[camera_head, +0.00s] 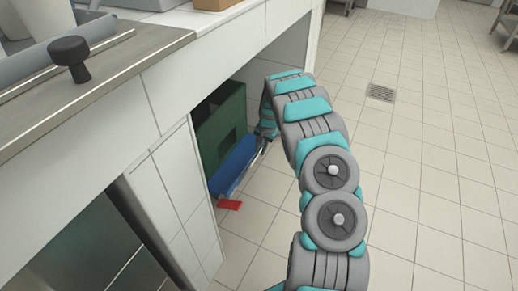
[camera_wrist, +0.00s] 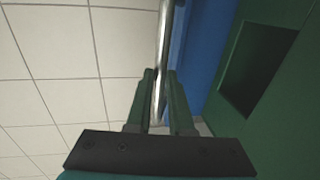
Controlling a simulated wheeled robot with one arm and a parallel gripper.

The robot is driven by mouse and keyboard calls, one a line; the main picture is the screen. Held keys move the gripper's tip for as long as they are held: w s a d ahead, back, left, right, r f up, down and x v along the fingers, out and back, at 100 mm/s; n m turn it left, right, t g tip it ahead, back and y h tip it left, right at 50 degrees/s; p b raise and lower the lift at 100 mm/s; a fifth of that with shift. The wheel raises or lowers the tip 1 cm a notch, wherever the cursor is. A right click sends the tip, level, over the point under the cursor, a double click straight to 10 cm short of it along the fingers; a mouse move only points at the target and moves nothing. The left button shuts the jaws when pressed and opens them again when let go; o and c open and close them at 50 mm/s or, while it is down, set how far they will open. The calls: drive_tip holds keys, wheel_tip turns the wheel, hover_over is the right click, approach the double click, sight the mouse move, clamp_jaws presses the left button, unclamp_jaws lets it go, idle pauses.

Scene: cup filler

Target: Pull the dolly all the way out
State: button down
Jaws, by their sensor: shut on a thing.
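The dolly (camera_head: 235,165) is blue, with a red piece (camera_head: 229,204) at its near end. It stands low in the recess under the counter, its blue side at the opening. Its blue side also shows in the wrist view (camera_wrist: 208,50). A shiny metal bar (camera_wrist: 166,25) runs alongside the blue side. My gripper (camera_wrist: 159,78) is shut on this bar, one dark green finger on each side. In the head view my gripper (camera_head: 265,134) is small and partly hidden by my arm. The dolly's underside is hidden.
A green crate (camera_head: 220,122) with a cut-out sits above the dolly inside the recess. The white counter wall (camera_head: 180,190) stands close on the near side. The tiled floor (camera_head: 430,150) to the right is clear, with a drain grate (camera_head: 380,92).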

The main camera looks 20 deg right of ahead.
drive_tip(key=s+d+b, duration=0.1)
drive_tip(key=s+d, duration=1.6)
drive_tip(key=s, duration=0.4)
drive_tip(key=s+d+b, duration=0.1)
drive_tip(key=s+d, duration=1.5)
drive_tip(key=s, duration=0.6)
drive_tip(key=shift+d, duration=0.4)
drive_tip(key=c, duration=1)
unclamp_jaws()
drive_tip(key=shift+s+d, duration=0.1)
drive_tip(key=shift+s, duration=0.05)
drive_tip(key=shift+o, duration=0.9)
drive_tip(key=shift+r, duration=0.1)
wheel_tip(320, 180, up, 8)
drive_tip(key=s, duration=0.1)
drive_tip(key=shift+d+f, duration=0.25)
drive_tip(key=shift+d, duration=0.1)
drive_tip(key=shift+s, duration=0.1)
